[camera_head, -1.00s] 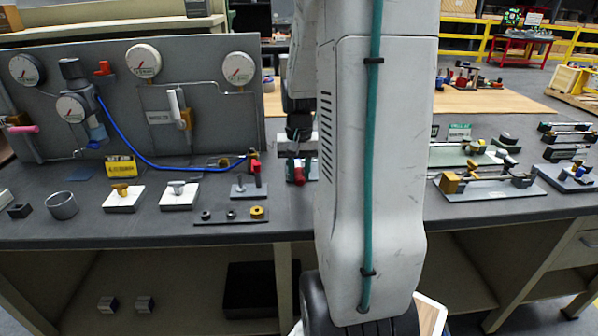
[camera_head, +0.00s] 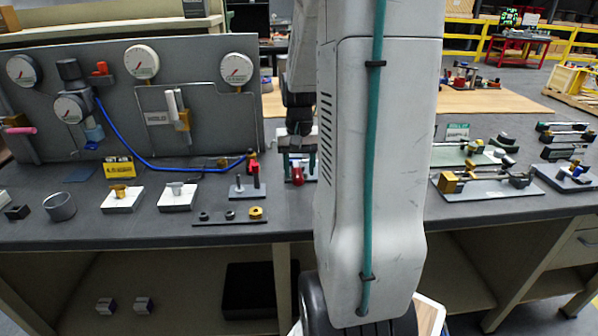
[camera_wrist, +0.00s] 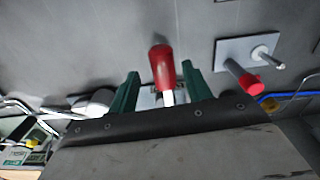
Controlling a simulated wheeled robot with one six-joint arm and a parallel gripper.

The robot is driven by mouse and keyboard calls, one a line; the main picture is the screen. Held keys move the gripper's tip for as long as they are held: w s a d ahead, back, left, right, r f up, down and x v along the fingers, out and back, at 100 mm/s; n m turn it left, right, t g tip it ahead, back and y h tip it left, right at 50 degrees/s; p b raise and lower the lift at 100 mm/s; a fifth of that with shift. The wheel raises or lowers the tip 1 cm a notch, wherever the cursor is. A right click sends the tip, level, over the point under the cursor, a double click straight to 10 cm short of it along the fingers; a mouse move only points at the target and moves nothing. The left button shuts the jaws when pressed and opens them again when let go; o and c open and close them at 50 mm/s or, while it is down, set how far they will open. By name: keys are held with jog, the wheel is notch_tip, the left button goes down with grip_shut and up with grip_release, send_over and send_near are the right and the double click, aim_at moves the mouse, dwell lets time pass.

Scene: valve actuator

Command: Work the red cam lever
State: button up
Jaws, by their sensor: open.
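The red cam lever (camera_wrist: 162,64) stands out in the wrist view, with a rounded red handle and a pale stem. It also shows in the head view (camera_head: 298,174), below my gripper on the bench. My gripper (camera_wrist: 160,82) is open, with one green finger on each side of the lever. I cannot tell whether either finger touches it. In the head view my gripper (camera_head: 299,162) is small and partly merges with the lever's fixture. The fixture's base is mostly hidden by my gripper.
A second red handle (camera_head: 256,176) stands close left on a grey plate with a metal post (camera_wrist: 262,52). A blue hose (camera_head: 170,166) runs behind it. Clamps on a plate (camera_head: 490,188) stand to the right. Small knobs on a strip (camera_head: 229,219) lie in front.

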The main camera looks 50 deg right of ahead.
notch_tip(320, 180, up, 6)
jog(key=shift+r, duration=0.15)
dwell(0.6)
jog(key=s+a+r+n, duration=0.1)
jog(key=s+a+n, duration=0.2)
jog(key=a, duration=0.7)
jog(key=s+a+r+n, duration=0.2)
jog(key=s+a, duration=0.3)
jog(key=a, duration=0.4)
jog(key=s+a+r+n+t, duration=0.1)
jog(key=s+a+r+n, duration=0.1)
jog(key=a, duration=0.8)
jog(key=shift+s+a+n, duration=0.35)
jog(key=shift+s+n, duration=0.55)
jog(key=shift+a+r, duration=0.15)
jog(key=shift+a, duration=0.1)
jog(key=c, duration=0.4)
jog(key=shift+a, duration=0.1)
grip_shut()
